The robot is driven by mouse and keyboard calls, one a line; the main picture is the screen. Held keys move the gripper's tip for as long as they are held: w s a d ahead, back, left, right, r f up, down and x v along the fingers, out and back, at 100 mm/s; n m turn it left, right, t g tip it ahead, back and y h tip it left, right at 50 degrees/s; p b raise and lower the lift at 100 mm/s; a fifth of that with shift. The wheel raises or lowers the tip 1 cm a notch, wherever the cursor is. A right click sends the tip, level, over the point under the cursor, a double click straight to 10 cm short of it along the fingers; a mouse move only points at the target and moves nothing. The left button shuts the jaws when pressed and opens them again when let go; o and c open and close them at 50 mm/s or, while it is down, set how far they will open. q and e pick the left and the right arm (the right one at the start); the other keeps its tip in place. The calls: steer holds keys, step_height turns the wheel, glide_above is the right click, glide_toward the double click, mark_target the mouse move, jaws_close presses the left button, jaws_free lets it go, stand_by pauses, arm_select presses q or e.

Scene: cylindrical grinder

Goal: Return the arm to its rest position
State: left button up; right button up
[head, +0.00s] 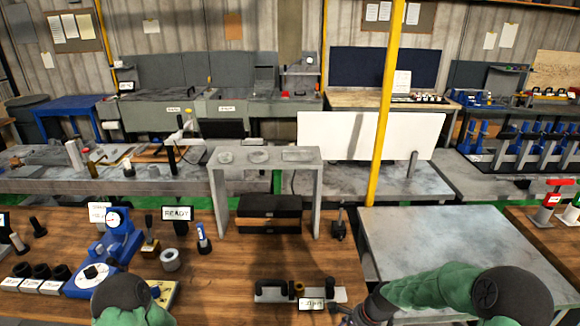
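My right arm, green with dark joints, comes in at the lower right and reaches left over the front edge of the wooden bench (225,255). The dark end of its gripper (346,314) is at the bottom edge, just right of a small fixture (272,291) with a label card. The fingers are mostly cut off, so their opening and any contact are unclear. Only a green, dark-capped part of my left arm shows at the lower left. My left gripper is out of the frame.
A blue dial gauge stand (122,235), a grey ring (170,260) and a READY sign (177,213) stand at the left. A bare grey table (450,245) and yellow post (386,110) are at the right.

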steer(key=s+a+f+n+b, duration=0.2)
steer(key=s+f+n, duration=0.4)
steer(key=s+f, duration=0.3)
steer(key=s+a+f+n+b, duration=0.1)
steer(key=s+a+f+n, duration=0.4)
steer(key=s+f, duration=0.4)
steer(key=s+n, duration=0.1)
steer(key=s, duration=0.2)
steer(key=shift+s+f+n+b, duration=0.2)
steer(key=shift+s+n+b, duration=0.1)
steer(key=shift+b, duration=0.1)
